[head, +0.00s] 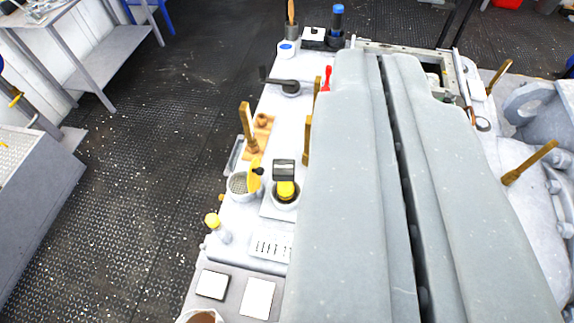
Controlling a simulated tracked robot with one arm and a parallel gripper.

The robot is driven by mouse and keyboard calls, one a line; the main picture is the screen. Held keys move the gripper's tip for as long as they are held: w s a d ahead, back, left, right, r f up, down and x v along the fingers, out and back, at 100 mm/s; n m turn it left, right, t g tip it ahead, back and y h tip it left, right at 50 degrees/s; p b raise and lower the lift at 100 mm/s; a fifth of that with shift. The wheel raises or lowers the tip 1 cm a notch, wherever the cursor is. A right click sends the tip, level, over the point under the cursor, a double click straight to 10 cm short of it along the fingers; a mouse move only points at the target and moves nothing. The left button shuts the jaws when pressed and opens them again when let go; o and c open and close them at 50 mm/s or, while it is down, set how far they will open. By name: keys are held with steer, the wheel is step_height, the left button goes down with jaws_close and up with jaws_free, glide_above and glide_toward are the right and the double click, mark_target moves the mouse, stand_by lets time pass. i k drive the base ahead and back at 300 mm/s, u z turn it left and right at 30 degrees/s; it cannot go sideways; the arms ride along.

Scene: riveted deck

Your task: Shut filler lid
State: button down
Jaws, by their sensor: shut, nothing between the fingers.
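The filler (238,187) is a round pale neck with a mesh strainer in its mouth, left of centre on the pale deck. Its yellow lid (254,174) stands upright at the right side of the neck, with a dark knob on its face. The lid is open. My gripper (382,58) is the big grey pair of fingers filling the right middle, shut and empty, with a thin dark slit between them. It is to the right of the lid and apart from it in the picture. It hides much of the deck.
A yellow-topped fitting with a dark square plate (285,189) stands close right of the lid. A wooden lever (247,126), a black handle (288,86), a red lever (326,78) and a yellow-capped bottle (216,227) stand around.

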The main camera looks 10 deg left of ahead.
mark_target(256, 170)
steer(key=u, duration=0.05)
steer(key=k, duration=0.85)
steer(key=u, duration=0.3)
steer(key=i, duration=0.5)
steer(key=z, duration=0.1)
